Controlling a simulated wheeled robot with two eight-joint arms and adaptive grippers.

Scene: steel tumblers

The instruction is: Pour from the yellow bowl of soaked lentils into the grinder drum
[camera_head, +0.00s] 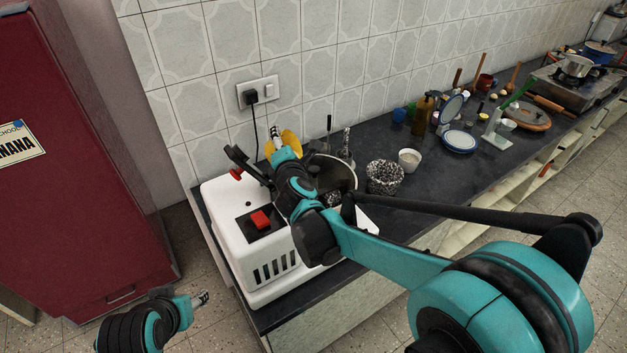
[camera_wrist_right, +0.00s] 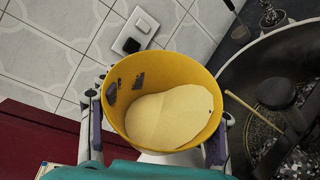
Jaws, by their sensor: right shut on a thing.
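The yellow bowl (camera_head: 291,141) is behind the white grinder, up against my right gripper (camera_head: 281,149) and partly hidden by it. The right wrist view shows the bowl (camera_wrist_right: 170,75) between the two fingers of my right gripper (camera_wrist_right: 158,130), which is shut on it. A pale cream mass (camera_wrist_right: 165,118) lies inside, to one side of the bowl. The steel grinder drum (camera_head: 347,168) is just right of the bowl and partly hidden by my arm; its open inside (camera_wrist_right: 265,85) shows a dark central part. My left gripper (camera_head: 201,299) is low at the left, away from the counter; its fingers are unclear.
The white grinder body (camera_head: 222,215) has a red switch (camera_head: 260,219). A speckled container (camera_head: 384,178) and a small white cup (camera_head: 409,159) stand right of the drum. A tiled wall and a socket with a plug (camera_head: 257,93) are close behind. A red cabinet (camera_head: 75,170) stands left.

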